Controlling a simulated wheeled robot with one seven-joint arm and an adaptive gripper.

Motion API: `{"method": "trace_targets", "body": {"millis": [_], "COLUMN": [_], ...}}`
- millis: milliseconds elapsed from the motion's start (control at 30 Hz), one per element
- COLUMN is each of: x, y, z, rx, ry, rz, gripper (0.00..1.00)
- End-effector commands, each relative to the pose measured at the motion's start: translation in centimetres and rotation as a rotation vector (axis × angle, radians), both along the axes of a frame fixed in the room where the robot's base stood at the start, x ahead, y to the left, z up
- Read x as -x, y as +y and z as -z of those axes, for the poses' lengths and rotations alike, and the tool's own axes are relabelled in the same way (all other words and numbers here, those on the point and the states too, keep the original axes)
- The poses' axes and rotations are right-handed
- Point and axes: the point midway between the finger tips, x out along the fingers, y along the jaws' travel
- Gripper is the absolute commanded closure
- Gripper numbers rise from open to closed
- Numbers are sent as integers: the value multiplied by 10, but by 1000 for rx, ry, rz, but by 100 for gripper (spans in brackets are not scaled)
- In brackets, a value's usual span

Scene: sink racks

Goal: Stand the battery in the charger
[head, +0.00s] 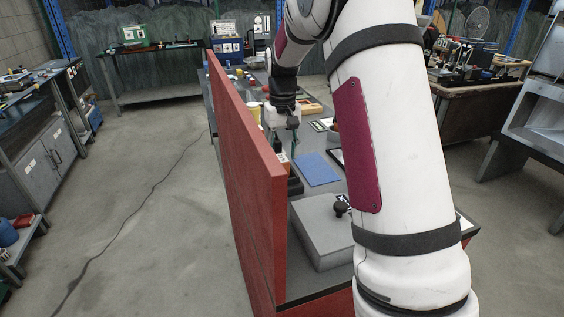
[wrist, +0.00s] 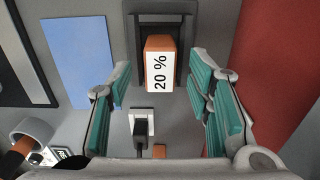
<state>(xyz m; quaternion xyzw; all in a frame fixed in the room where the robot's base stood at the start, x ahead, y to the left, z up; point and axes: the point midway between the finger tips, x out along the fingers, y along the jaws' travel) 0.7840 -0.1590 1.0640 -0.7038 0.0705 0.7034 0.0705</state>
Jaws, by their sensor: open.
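The battery (wrist: 160,65) is an orange block with a white "20 %" label. In the wrist view it is at top centre, within the outline of a dark frame-like holder (wrist: 131,30) that looks like the charger; how deep it sits I cannot tell. In the head view the battery (head: 283,158) shows small above the dark holder (head: 295,184), beside the red panel. My gripper (wrist: 160,82) is open, its teal-padded fingers on either side of the battery with gaps showing. In the head view my gripper (head: 293,138) is partly hidden and small.
A red panel (head: 250,165) stands close along the bench's left side, also at right in the wrist view (wrist: 288,60). A blue sheet (head: 318,168) lies right of the holder. A grey box (head: 318,235) is nearer.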

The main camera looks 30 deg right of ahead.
Motion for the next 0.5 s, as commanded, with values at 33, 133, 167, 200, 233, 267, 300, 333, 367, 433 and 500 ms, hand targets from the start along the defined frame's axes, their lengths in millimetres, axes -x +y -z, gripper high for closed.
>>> {"method": "trace_targets", "body": {"millis": [33, 133, 167, 200, 233, 267, 300, 333, 367, 433, 500], "x": [-1, -1, -1, -1, -1, -1, -1, -1, -1, 0, 0], "y": [0, 0, 0, 0, 0, 0, 0, 0, 0, 0, 0], "z": [-11, -32, -39, -47, -52, -57, -63, -67, -71, -78, -83], "rx": [2, 2, 2, 2, 2, 2, 2, 1, 2, 1, 0], "ry": [-5, -4, -5, -5, -3, -3, -3, -2, -3, -2, -1], "rz": [0, 0, 0, 0, 0, 0, 0, 0, 0, 0, 0], "gripper": [54, 54, 54, 54, 54, 54, 54, 54, 54, 54, 54]}}
